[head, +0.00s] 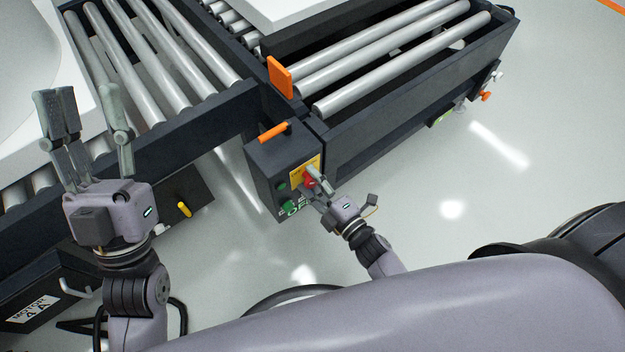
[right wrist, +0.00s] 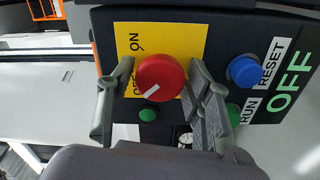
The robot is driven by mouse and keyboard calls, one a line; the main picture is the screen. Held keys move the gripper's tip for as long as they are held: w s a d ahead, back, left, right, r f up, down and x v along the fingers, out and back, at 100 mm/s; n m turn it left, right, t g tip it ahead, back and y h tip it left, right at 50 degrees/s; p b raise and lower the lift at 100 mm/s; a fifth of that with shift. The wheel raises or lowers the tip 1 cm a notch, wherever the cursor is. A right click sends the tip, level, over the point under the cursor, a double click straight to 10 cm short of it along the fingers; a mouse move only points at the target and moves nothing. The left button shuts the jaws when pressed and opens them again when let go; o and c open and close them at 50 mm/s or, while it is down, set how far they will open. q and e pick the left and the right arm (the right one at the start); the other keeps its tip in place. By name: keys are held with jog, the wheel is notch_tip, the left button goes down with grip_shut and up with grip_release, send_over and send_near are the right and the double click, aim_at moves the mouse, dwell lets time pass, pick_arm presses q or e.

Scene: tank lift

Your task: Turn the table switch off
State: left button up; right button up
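The table switch is a round red knob (right wrist: 160,76) with a white mark, on a yellow plate (right wrist: 185,38) lettered ON and OFF. In the right wrist view its mark points to the lower left. In the head view the red knob (head: 309,181) is on the dark control box (head: 262,175). My right gripper (right wrist: 160,72) has a finger on each side of the knob, with narrow gaps seeming to show; contact is unclear. My left gripper (head: 88,105) is open and empty, in front of the left roller conveyor.
Beside the knob are a blue button (right wrist: 243,70) labelled RESET, green round parts (right wrist: 148,114) and large green OFF lettering (right wrist: 290,82). A roller table (head: 400,90) stands behind the box, and a roller conveyor (head: 150,75) is at left. An orange handle (head: 273,132) tops the box.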

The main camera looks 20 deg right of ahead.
jog(key=shift+o, duration=0.8)
jog(key=v, duration=1.2)
